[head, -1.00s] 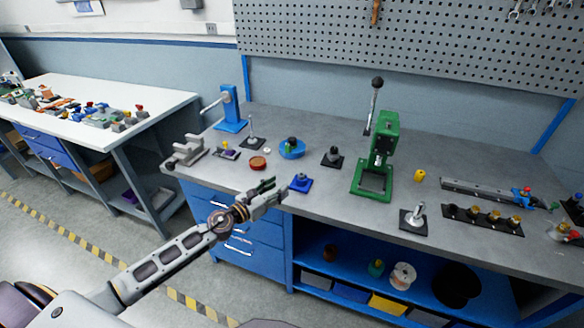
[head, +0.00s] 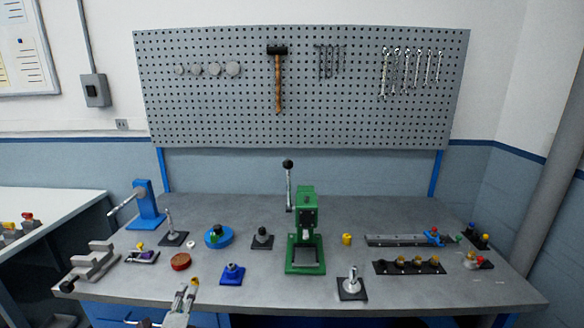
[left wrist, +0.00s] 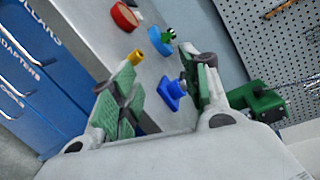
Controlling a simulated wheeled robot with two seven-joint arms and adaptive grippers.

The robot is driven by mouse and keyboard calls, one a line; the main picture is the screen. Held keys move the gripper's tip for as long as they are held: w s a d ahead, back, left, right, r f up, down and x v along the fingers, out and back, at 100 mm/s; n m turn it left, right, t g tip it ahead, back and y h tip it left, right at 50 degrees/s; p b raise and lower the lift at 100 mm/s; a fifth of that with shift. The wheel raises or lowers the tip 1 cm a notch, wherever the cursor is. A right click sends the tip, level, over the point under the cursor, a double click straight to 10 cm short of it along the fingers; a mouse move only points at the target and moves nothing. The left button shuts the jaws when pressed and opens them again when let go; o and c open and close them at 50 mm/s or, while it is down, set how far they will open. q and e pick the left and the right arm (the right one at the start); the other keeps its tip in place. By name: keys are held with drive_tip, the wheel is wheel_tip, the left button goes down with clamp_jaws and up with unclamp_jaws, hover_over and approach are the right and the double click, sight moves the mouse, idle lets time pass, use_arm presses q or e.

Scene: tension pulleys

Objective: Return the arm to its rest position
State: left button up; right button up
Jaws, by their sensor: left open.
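My left gripper (head: 188,291) is at the lower left of the head view, by the bench's front edge. In the left wrist view it (left wrist: 168,72) is open, its green-padded fingers apart. A small yellow piece (left wrist: 138,57) shows by one fingertip; I cannot tell whether they touch. Between the fingers, farther off, is a blue block on a square base (left wrist: 172,92), also in the head view (head: 232,272) right of the gripper. The red round dish (head: 181,261) lies behind the gripper. My right gripper is not in view.
The grey bench (head: 330,220) holds a green lever press (head: 305,240), a blue stand (head: 147,205), a grey bracket (head: 92,262), a metal post on a black base (head: 352,285) and a black strip of fittings (head: 410,267). A pegboard (head: 330,95) hangs behind.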

use_arm(q)
drive_tip(key=s+d+f+n+g, duration=0.1)
drive_tip(key=s+f+n+g, duration=0.65)
drive_tip(key=s+n, duration=0.45)
drive_tip(key=s+d+f+n+g+h, duration=0.3)
drive_tip(key=s+d+n+g, duration=0.3)
drive_tip(key=s, duration=0.6)
wheel_tip(320, 180, down, 33)
drive_tip(key=s, duration=0.3)
drive_tip(key=s+a+f+g, duration=0.2)
drive_tip(key=s+a+f, duration=0.1)
drive_tip(key=s+f, duration=1.6)
drive_tip(key=s, duration=0.2)
drive_tip(key=shift+s+f+y, duration=0.3)
drive_tip(key=shift+s+f, duration=0.1)
